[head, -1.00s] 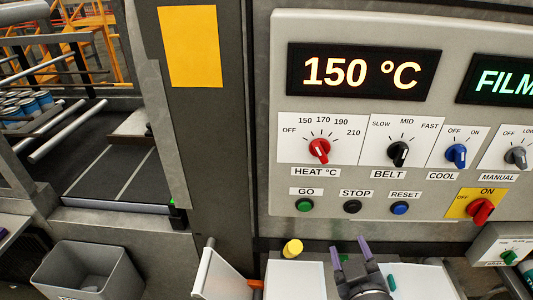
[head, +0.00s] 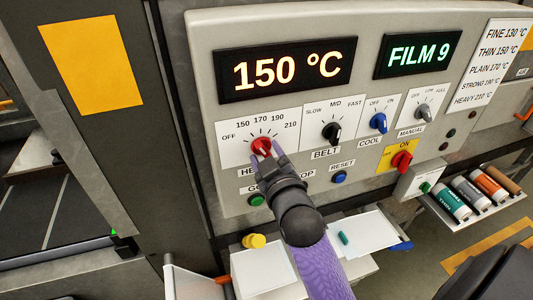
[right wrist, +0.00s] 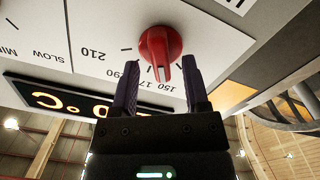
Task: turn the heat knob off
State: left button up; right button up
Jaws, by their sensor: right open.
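The red heat knob (head: 261,145) sits on the white dial plate marked OFF to 210, under the display (head: 286,70) reading 150 °C. My right gripper (head: 267,155) is at the knob, its fingers open and one to each side of it. In the right wrist view the red knob (right wrist: 160,48) lies between and just beyond the tips of the open gripper (right wrist: 160,64). Its white pointer mark faces the 150–170 side of the scale. I cannot tell whether the fingers touch it. My left gripper is out of view.
The black belt knob (head: 332,132), blue cool knob (head: 379,122) and red ON switch (head: 401,160) are to the right. A yellow cylinder (head: 254,241) stands below the panel.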

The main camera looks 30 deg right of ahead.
jog(key=shift+a, duration=0.1)
jog(key=shift+c, duration=0.7)
grip_shut()
jog(key=shift+n, duration=0.3)
jog(key=shift+n+p, duration=0.75)
jog(key=shift+n, duration=0.15)
jog(key=shift+w+f+n+p, duration=0.1)
jog(key=shift+n+p, duration=0.55)
jog(key=shift+n, duration=1.15)
